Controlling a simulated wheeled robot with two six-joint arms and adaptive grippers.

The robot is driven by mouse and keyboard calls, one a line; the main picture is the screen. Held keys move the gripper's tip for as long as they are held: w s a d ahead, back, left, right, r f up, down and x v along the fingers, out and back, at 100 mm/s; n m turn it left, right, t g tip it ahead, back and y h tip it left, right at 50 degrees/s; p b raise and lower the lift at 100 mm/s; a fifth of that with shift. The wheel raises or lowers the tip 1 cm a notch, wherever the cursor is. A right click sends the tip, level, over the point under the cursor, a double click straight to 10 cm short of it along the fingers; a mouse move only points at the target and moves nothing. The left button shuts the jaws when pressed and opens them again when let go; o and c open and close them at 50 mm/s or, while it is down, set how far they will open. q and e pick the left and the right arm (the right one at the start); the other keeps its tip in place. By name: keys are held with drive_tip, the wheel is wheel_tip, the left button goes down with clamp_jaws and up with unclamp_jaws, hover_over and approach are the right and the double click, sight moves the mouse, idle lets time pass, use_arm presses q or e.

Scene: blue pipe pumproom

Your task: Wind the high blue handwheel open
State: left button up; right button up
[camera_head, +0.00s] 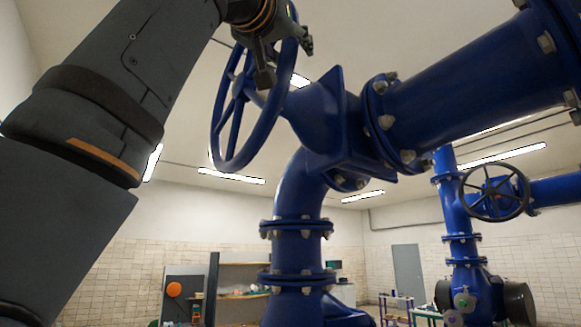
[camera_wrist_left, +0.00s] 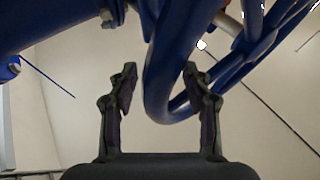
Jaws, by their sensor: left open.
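The high blue handwheel (camera_head: 238,160) is seen at a steep angle in the upper middle of the head view. It sits on a spindle at the left end of a blue valve (camera_head: 320,112). My left gripper (camera_head: 286,58) is at the upper part of the wheel's rim. In the left wrist view its two fingers (camera_wrist_left: 160,76) stand apart, and the blue rim (camera_wrist_left: 156,98) passes between them. The fingers do not look closed on the rim; contact cannot be told. The wheel's spokes show at the right of that view. My right gripper is not seen.
A thick blue pipe (camera_head: 470,75) runs from the valve to the upper right, and a flanged pipe (camera_head: 297,245) drops below it. A dark handwheel (camera_head: 497,194) is on another blue pipe at the right. Shelves (camera_head: 245,275) stand at the back. Open air lies below the wheel.

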use_arm(q)
drive_tip(key=v, duration=1.2)
drive_tip(key=shift+w+f, duration=0.1)
